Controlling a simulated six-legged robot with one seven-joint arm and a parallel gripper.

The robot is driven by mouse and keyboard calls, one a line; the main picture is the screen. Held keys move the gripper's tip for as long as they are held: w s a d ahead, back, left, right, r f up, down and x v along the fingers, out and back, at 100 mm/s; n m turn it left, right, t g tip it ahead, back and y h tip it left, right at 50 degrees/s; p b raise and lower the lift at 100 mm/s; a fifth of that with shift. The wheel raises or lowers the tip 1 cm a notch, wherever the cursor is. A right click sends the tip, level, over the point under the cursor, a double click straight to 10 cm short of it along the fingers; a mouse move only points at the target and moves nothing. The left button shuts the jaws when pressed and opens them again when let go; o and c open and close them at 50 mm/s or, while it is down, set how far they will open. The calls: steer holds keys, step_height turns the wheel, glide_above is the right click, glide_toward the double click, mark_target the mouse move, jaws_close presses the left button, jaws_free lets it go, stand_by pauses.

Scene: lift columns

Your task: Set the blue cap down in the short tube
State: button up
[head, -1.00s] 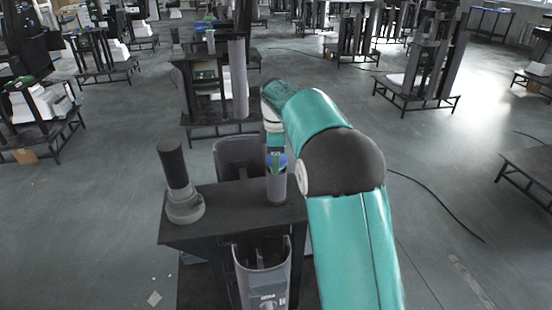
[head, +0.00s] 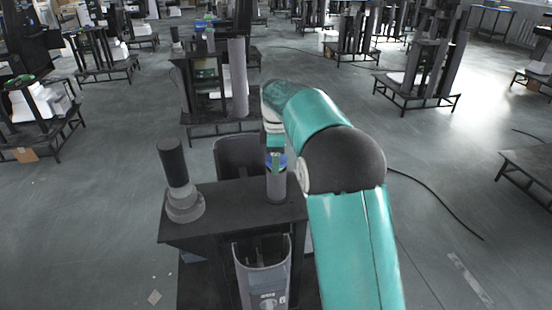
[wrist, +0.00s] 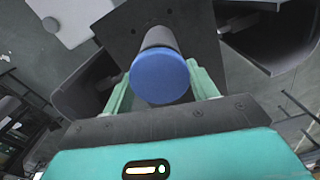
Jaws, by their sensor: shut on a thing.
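The blue cap (head: 284,161) is between the green fingers of my gripper (head: 276,158), at the mouth of the short grey tube (head: 277,188). The tube stands upright near the right end of a black tabletop. In the wrist view, the round blue face of the cap (wrist: 160,76) lies between the two fingers of my gripper (wrist: 161,88). A grey cylinder (wrist: 160,37) shows behind the cap, in line with it. The cap hides the tube's mouth, so I cannot tell how deep it sits.
A dark cylinder on a grey round base (head: 184,203) stands at the left of the black tabletop (head: 236,198). A grey open bin (head: 262,268) is below its front edge. A black cable (head: 440,205) lies on the floor at right. Similar stands fill the background.

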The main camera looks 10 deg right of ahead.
steer(key=shift+f, duration=0.15)
steer(key=o, duration=1)
steer(key=shift+r, duration=3.5)
